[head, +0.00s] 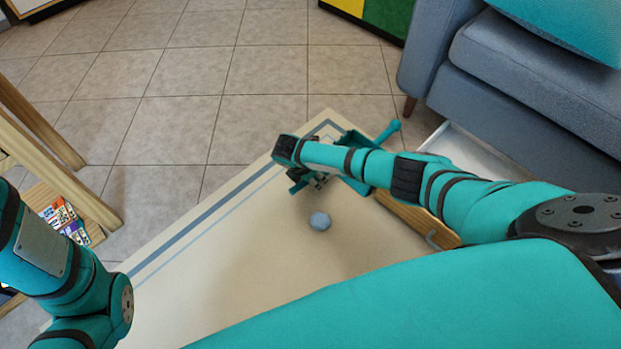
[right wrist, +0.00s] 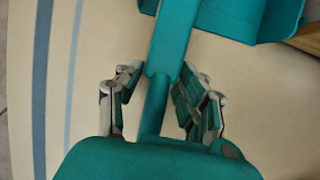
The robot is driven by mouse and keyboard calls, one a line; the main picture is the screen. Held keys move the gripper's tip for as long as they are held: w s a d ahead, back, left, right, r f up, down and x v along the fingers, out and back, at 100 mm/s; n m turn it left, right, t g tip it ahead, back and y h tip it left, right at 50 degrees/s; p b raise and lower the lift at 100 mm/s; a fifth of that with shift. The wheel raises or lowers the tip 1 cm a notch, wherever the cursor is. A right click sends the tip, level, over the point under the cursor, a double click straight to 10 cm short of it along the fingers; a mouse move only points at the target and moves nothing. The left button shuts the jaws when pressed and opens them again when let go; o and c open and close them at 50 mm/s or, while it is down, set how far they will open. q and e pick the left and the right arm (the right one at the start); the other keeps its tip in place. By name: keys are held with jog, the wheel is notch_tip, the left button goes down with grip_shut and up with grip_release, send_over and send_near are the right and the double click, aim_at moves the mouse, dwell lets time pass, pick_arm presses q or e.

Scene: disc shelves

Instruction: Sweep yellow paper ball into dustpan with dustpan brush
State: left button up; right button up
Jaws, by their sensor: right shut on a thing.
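My left gripper is out of view.
A blue sofa (head: 510,100) stands at the right. A wooden shelf (head: 85,195) with colourful items stands at the left.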

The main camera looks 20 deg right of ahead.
jog(key=shift+w+d+r, duration=0.1)
jog(key=shift+w+d, duration=0.2)
jog(key=shift+d, duration=0.6)
jog(key=shift+w+d+r, duration=0.1)
jog(key=shift+w+d, duration=0.15)
jog(key=shift+d, duration=0.6)
